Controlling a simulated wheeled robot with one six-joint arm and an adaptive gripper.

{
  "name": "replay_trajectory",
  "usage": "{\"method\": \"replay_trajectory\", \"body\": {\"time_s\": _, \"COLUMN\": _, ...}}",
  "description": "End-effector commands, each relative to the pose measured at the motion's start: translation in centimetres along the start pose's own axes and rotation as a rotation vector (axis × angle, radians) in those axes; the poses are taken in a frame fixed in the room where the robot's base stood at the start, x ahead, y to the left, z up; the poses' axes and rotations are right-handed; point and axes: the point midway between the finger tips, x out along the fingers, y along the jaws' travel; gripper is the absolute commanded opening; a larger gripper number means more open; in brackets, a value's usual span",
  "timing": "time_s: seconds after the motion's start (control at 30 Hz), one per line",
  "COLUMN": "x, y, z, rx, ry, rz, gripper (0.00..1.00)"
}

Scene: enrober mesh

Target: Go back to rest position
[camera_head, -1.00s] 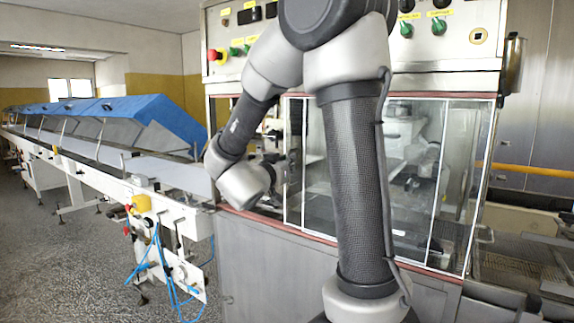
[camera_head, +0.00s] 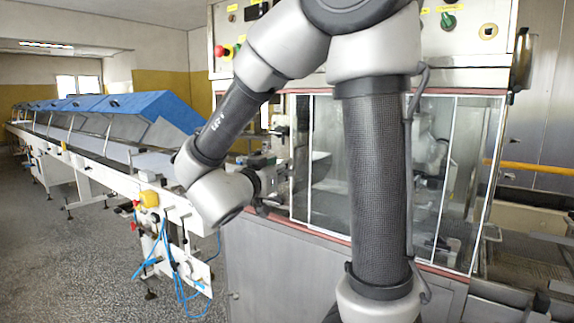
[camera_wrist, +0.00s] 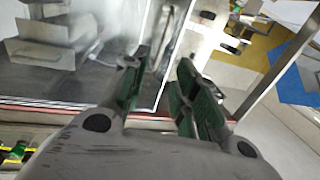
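My gripper (camera_wrist: 160,80) shows in the wrist view with two green-padded fingers standing apart and nothing between them. In the camera_head view my gripper (camera_head: 266,192) is small, partly covered by my wrist, and sits in front of the machine's left side. The enrober machine (camera_head: 330,262) is a grey metal cabinet with clear glass panels (camera_head: 325,165) and a control panel (camera_head: 468,35) on top. My raised arm covers much of its front. In the wrist view a glass panel and its frame (camera_wrist: 160,62) lie beyond the fingers.
A long white conveyor (camera_head: 110,180) with blue covers (camera_head: 150,105) runs along the left. A red button (camera_head: 219,51) is on the panel. Grey floor (camera_head: 90,265) is free at lower left.

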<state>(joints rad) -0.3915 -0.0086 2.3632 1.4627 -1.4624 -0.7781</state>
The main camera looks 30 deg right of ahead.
Motion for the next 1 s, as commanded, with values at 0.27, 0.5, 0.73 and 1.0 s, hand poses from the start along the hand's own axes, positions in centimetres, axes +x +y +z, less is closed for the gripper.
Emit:
{"method": "replay_trajectory", "body": {"time_s": 0.27, "x": -1.9, "y": 0.0, "z": 0.0, "rx": -0.001, "ry": 0.0, "rz": -0.001, "gripper": 0.29}}
{"method": "replay_trajectory", "body": {"time_s": 0.5, "x": -1.9, "y": 0.0, "z": 0.0, "rx": -0.001, "ry": 0.0, "rz": 0.0, "gripper": 0.29}}
{"method": "replay_trajectory", "body": {"time_s": 0.73, "x": -1.9, "y": 0.0, "z": 0.0, "rx": 0.004, "ry": 0.0, "rz": 0.0, "gripper": 0.29}}
{"method": "replay_trajectory", "body": {"time_s": 1.0, "x": -3.0, "y": -8.2, "z": 4.7, "rx": 0.141, "ry": -0.223, "rz": -0.352, "gripper": 0.29}}
